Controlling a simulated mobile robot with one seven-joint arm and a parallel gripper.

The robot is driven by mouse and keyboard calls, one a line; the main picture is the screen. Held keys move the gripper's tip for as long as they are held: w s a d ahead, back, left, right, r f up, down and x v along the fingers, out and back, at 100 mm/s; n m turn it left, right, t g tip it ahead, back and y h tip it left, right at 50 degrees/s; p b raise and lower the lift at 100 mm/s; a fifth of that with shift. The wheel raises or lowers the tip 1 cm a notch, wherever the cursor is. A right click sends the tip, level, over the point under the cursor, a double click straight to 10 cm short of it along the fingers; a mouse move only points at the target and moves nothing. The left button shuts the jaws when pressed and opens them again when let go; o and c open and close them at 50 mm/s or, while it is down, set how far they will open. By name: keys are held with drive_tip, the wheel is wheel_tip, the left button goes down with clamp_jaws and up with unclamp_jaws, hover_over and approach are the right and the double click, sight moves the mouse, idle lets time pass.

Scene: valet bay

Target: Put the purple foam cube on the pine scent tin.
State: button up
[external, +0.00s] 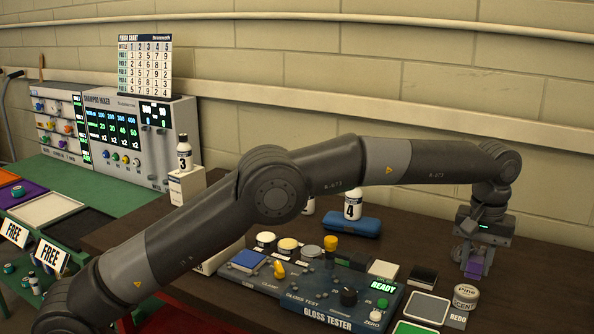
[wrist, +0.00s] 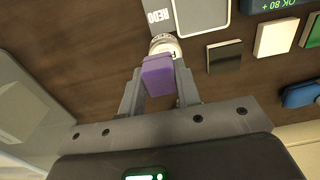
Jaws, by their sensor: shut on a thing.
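The purple foam cube (external: 475,268) is held between the fingers of my gripper (external: 476,262), which is shut on it at the right end of the dark table. In the wrist view the purple cube (wrist: 157,78) sits between the fingertips and covers part of the view ahead. The pine scent tin (external: 466,297), a small pale round tin with a printed label, stands in front of the cube in the external view. In the wrist view the tin (wrist: 166,44) shows just beyond the cube, partly hidden by it. I cannot tell how high the cube is above the table.
A grey pad with a REDO label (external: 458,319) lies right by the tin. A black square (external: 423,275) and a cream block (external: 383,269) lie to the left, near the gloss tester (external: 330,308). A block wall stands behind.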

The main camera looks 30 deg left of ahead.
sight(467, 291)
drive_tip(key=shift+w+a+f, duration=0.2)
drive_tip(key=shift+w+f, duration=0.35)
drive_tip(key=shift+w, duration=0.3)
drive_tip(key=shift+f, duration=2)
drive_tip(key=shift+f, duration=0.1)
drive_tip(key=o, duration=0.9)
drive_tip(key=shift+o, duration=0.2)
drive_tip(key=shift+r, duration=6.1)
